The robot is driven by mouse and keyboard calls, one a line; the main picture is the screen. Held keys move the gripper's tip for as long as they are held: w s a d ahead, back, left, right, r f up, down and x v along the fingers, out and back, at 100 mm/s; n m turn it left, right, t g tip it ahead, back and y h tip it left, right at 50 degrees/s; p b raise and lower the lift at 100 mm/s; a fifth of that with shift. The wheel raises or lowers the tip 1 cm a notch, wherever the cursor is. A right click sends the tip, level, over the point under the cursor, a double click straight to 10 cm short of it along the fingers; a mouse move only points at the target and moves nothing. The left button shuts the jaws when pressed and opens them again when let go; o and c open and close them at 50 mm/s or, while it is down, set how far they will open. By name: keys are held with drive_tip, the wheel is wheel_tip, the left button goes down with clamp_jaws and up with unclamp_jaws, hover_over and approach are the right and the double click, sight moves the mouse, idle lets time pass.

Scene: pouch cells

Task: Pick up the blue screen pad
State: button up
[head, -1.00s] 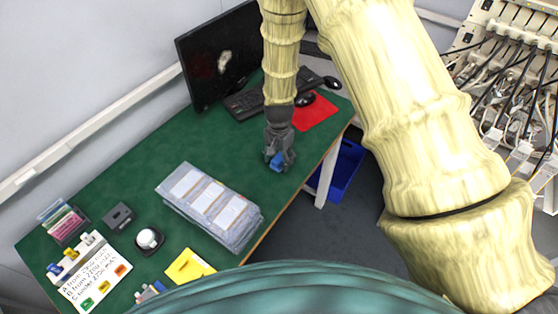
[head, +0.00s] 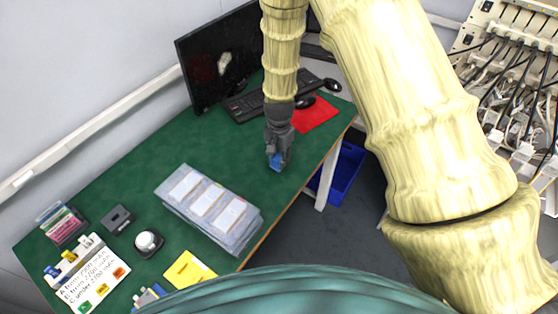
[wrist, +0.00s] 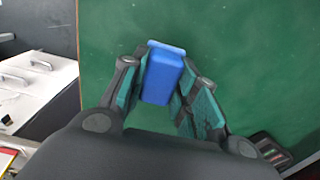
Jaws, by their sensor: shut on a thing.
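The blue screen pad (wrist: 162,76) is a small blue block with a lighter blue edge, between the fingers of my gripper (wrist: 160,88) in the wrist view. My gripper is shut on it. In the head view my gripper (head: 278,158) points down over the green table (head: 150,165), near its right edge, and the pad (head: 275,163) shows blue at the fingertips. I cannot tell whether the pad is touching the table or just above it.
A stack of clear-bagged pouches (head: 210,208) lies left of my gripper. A red mat (head: 314,118), a keyboard (head: 243,106) and a monitor (head: 218,62) are behind. A blue bin (head: 345,172) stands below the table's right edge. The table's middle is clear.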

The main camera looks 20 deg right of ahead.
drive_tip(key=shift+r+b, duration=0.4)
drive_tip(key=shift+r, duration=0.35)
drive_tip(key=s+a+b, duration=0.1)
drive_tip(key=s, duration=0.4)
drive_tip(key=s+a+r+b, duration=0.1)
drive_tip(key=s+b, duration=0.1)
drive_tip(key=s, duration=0.3)
drive_tip(key=s+a+r+b, duration=0.1)
drive_tip(key=s, duration=0.4)
drive_tip(key=shift+s+a, duration=0.15)
drive_tip(key=shift+s, duration=0.25)
